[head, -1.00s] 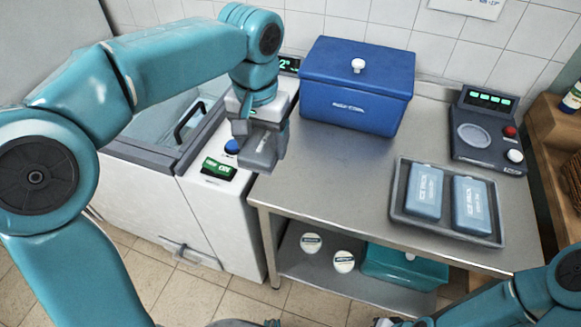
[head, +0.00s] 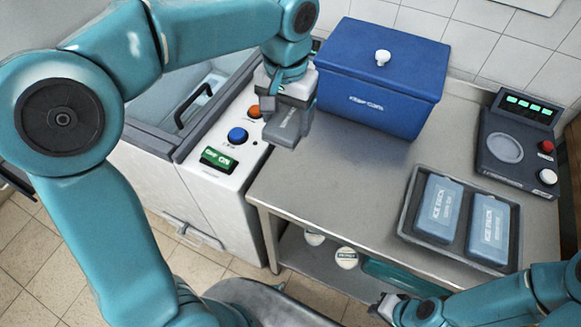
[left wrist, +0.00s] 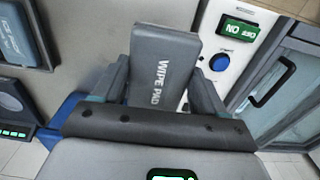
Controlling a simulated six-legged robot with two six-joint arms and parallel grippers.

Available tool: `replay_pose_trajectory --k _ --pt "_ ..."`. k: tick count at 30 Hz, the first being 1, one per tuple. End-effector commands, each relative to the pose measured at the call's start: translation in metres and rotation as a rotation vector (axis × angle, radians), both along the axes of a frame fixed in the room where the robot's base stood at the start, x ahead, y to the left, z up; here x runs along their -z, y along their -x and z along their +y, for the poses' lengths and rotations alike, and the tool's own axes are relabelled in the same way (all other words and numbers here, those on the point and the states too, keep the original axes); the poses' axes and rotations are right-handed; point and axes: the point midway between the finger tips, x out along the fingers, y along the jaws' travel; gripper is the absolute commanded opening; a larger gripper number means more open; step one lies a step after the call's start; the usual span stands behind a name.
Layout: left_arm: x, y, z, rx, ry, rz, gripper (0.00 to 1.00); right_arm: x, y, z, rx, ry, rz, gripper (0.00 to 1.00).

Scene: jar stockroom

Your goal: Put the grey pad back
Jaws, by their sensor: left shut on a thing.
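The grey pad (head: 285,124), lettered "WIPE PAD" in the left wrist view (left wrist: 163,62), is held in my left gripper (head: 288,100). Its two fingers close on the pad's sides in the left wrist view (left wrist: 162,95). In the head view the pad hangs in front of the blue lidded box (head: 375,92), near the boundary between the white cabinet and the steel table (head: 345,185). I cannot tell its exact height. My right gripper (head: 386,306) is low at the bottom edge, partly cut off, and its jaws are unclear.
A grey tray (head: 408,222) with two blue ice packs is at the table's right. A button panel (head: 520,140) stands behind it. The white cabinet (head: 215,185) at left has orange and blue buttons and a glass lid. Jars (head: 346,258) are on the lower shelf. The table's middle is clear.

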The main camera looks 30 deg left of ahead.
Motion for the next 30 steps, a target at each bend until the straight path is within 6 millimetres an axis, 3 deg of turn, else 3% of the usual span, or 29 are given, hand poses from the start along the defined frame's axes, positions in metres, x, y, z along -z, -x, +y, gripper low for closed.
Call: replay_pose_trajectory --k 1,6,12,19,24,30 --pt "0.018 0.002 0.0 0.001 -0.002 0.007 0.38 0.004 0.0 0.0 0.0 0.0 0.0 0.0" --pt "0.069 0.005 0.0 0.0 -0.001 0.008 0.38 0.008 0.0 0.0 0.0 0.0 0.0 0.0" --pt "0.118 0.004 0.0 0.0 -0.001 0.006 0.38 0.01 0.0 0.0 0.0 0.0 0.0 0.0" --pt "0.142 0.001 0.0 0.001 -0.001 0.004 0.38 0.011 0.0 0.0 0.0 0.0 0.0 0.0" --pt "0.17 0.0 0.0 0.001 -0.001 0.004 0.38 0.012 0.0 0.0 0.0 0.0 0.0 0.0" --pt "0.178 -0.001 0.0 0.001 0.0 0.0 0.38 0.012 0.0 0.0 0.0 0.0 0.0 0.0"
